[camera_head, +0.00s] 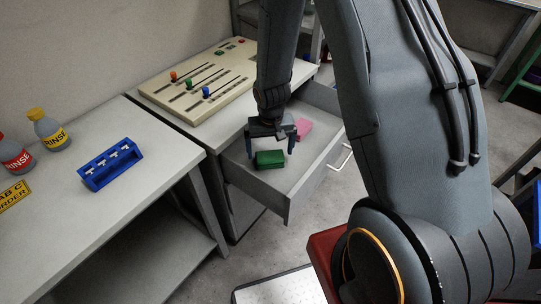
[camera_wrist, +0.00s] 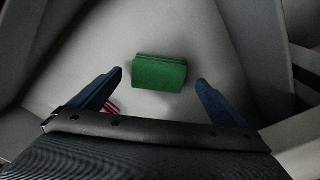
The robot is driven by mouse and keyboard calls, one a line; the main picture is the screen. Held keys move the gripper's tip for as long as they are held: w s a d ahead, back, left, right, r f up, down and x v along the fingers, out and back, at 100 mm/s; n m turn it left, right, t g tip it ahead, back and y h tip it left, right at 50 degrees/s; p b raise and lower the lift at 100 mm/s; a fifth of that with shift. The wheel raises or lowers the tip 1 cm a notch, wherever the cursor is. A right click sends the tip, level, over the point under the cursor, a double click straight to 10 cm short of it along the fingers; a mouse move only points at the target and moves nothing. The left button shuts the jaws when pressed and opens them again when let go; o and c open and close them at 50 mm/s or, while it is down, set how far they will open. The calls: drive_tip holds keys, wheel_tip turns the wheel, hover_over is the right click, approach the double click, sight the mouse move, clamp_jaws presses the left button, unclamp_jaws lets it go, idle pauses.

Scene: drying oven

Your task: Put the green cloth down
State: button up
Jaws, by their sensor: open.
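The green cloth (camera_head: 269,159) is a small folded block lying on the floor of the open drawer (camera_head: 262,194). In the wrist view the green cloth (camera_wrist: 159,73) lies ahead of and between my fingertips, with clear gaps on both sides. My gripper (camera_head: 270,152) is open and empty, pointing down into the drawer above the cloth. Its two blue fingers also show in the wrist view (camera_wrist: 160,76). A pink cloth (camera_head: 303,128) lies farther back in the drawer. Only a pink striped bit of it (camera_wrist: 110,107) shows beside the left finger in the wrist view.
A control panel with colored sliders (camera_head: 203,80) sits on the cabinet above. A blue rack (camera_head: 110,165) and rinse bottles (camera_head: 47,129) stand on the left table.

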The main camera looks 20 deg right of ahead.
sight(271, 162)
wheel_tip(271, 162, up, 8)
drive_tip(key=s+b, duration=0.1)
drive_tip(key=s+r+n, duration=0.1)
drive_tip(key=s+r, duration=1)
drive_tip(key=s, duration=0.4)
drive_tip(key=shift+s+d+r+n+g, duration=0.15)
drive_tip(key=shift+s+d+n+g, duration=0.15)
drive_tip(key=shift+d+n, duration=0.15)
idle(0.4)
